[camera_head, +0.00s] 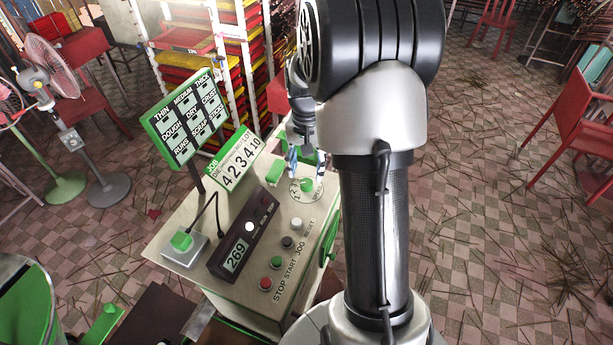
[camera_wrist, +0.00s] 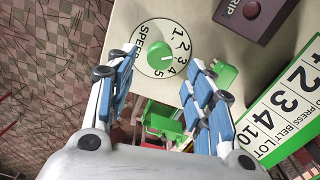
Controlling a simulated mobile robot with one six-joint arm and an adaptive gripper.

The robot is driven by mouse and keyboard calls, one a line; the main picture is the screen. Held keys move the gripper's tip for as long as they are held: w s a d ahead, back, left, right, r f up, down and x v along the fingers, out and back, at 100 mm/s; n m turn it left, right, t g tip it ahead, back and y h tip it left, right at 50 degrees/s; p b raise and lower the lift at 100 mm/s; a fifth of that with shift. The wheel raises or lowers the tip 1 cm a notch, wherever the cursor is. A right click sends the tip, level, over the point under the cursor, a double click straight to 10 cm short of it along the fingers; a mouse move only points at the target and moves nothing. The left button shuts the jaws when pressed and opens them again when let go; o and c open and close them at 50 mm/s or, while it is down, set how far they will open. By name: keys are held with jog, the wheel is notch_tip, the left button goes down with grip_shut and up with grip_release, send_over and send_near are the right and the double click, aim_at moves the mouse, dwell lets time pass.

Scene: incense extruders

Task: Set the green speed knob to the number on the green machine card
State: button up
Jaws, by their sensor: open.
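The green speed knob (camera_wrist: 161,57) sits on a round white dial (camera_wrist: 150,70) marked SPEED and 1 to 5. A pale mark on the knob seems to point between 3 and 4, but I cannot tell exactly. In the head view the knob (camera_head: 307,185) is on the console's far right corner. My gripper (camera_wrist: 160,78) is open and empty, with its blue-padded fingers spread on either side of the knob's line of view. In the head view my gripper (camera_head: 306,157) is above the dial, partly hidden by my arm. The green-edged card (camera_head: 236,160) reads 4, 2, 3, 4, 10; the wrist view shows it cut off (camera_wrist: 283,112).
A green block (camera_head: 276,172) stands beside the dial. A dark display (camera_head: 241,236) reads 269, near STOP, START and JOG buttons. A green-framed sign (camera_head: 186,118) rises behind the console. A grey box with a green button (camera_head: 182,241) sits at the left.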

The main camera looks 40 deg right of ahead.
aim_at(306, 183)
notch_tip(306, 183, up, 7)
jog(key=shift+f, duration=0.1)
dwell(0.5)
jog(key=s+a+r+n+t+b, duration=0.1)
jog(key=s+a+r+n+b, duration=0.1)
jog(key=s+a+r, duration=0.3)
jog(key=s+a+n+t+b, duration=0.1)
jog(key=s+a+n+b, duration=0.15)
jog(key=a, duration=0.55)
jog(key=s+a+f+n+t+b, duration=0.2)
jog(key=s+a, duration=0.6)
jog(key=s, duration=0.5)
jog(key=f+n+b, duration=0.1)
jog(key=f+n, duration=0.1)
jog(key=n, duration=0.1)
jog(key=shift+t, duration=0.3)
jog(key=shift+w+n, duration=0.1)
jog(key=shift+n, duration=0.15)
jog(key=shift+c, duration=0.5)
